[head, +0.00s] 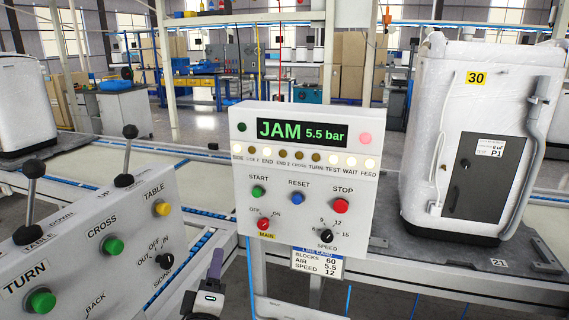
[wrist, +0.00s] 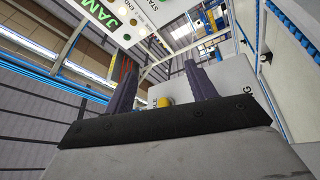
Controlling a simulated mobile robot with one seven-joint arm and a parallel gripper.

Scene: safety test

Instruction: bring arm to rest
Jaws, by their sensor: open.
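A yellow button (wrist: 164,101) on a white box shows behind the gap between the fingers. Most of my arm is out of view.
The middle panel (head: 305,230) reads JAM 5.5 bar and carries buttons and knobs. The left control box (head: 85,250) has two upright levers and green and yellow buttons. A white wrapped machine (head: 425,130) numbered 30 stands on the right. Conveyor rails run behind.

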